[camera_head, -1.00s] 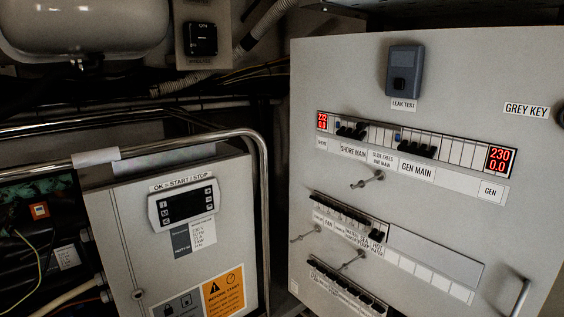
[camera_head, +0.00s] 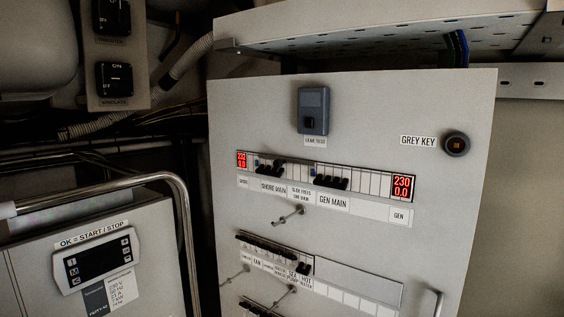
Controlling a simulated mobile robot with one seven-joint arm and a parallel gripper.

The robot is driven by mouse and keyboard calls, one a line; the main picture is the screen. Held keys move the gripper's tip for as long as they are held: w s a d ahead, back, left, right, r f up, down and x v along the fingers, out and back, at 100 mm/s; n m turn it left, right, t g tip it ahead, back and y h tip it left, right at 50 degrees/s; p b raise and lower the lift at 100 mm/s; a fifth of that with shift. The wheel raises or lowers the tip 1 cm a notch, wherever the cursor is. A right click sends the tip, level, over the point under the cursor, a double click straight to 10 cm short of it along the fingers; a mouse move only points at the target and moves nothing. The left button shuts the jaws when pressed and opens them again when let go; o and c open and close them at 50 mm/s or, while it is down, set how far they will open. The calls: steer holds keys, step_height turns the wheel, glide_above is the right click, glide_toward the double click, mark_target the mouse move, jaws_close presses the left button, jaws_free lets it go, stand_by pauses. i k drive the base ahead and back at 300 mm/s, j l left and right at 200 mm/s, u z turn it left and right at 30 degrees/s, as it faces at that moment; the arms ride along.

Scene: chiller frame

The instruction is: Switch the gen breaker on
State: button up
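The gen main breaker (camera_head: 331,183) is a group of black levers in the top row of the grey panel (camera_head: 370,110), above the label GEN MAIN (camera_head: 333,202). Its levers appear to point down, but they are small. A red display (camera_head: 402,187) at the right end of the row, above the label GEN, reads 230 and 0.0. The shore main breaker (camera_head: 269,169) sits to its left. A slide bolt or small handle (camera_head: 288,215) is below the row. My gripper is not in view.
A grey key switch (camera_head: 456,144) and a leak test box (camera_head: 313,110) are above the row. A perforated tray (camera_head: 390,38) overhangs the panel. A metal rail (camera_head: 180,215) and a controller box (camera_head: 95,255) stand at left.

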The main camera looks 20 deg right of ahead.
mark_target(335, 184)
steer(key=l, duration=1.3)
steer(key=i+u, duration=0.05)
